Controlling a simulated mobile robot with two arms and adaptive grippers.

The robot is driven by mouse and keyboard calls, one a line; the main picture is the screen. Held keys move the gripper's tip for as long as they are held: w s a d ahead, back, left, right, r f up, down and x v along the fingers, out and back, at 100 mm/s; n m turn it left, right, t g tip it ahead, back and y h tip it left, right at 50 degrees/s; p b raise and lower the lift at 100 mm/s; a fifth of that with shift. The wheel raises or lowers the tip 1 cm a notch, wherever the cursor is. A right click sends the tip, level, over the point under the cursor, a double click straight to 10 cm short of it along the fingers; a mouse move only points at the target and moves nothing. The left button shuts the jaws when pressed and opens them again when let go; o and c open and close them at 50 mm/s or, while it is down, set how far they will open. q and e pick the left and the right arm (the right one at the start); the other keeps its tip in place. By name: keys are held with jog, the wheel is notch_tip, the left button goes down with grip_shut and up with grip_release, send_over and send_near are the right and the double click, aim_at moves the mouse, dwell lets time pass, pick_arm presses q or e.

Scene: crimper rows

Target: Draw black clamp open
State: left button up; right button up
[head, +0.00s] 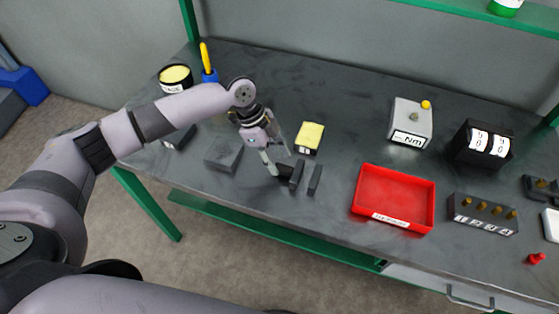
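The black clamp (297,174) lies near the front edge of the table, left of the red tray. It shows two dark upright jaws with a narrow gap between them, and a dark part reaches left from it. My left gripper (280,164) points down just left of the clamp. Its two fingers are spread, with one tip close to the clamp's dark left part; I cannot tell whether they touch. The fingers hide some of that part. My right gripper is not in view.
The red tray (362,205) is empty. A yellow-topped block (310,137) stands behind the clamp, and a grey block (224,155) stands left. A grey box with a yellow knob (411,121) and a black counter box (482,144) stand right. A green shelf (480,12) is above.

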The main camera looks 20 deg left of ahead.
pick_arm(q)
jog(key=shift+x, duration=1.05)
jog(key=shift+f, duration=0.2)
jog(key=shift+d, duration=0.1)
jog(key=c, duration=0.6)
grip_shut()
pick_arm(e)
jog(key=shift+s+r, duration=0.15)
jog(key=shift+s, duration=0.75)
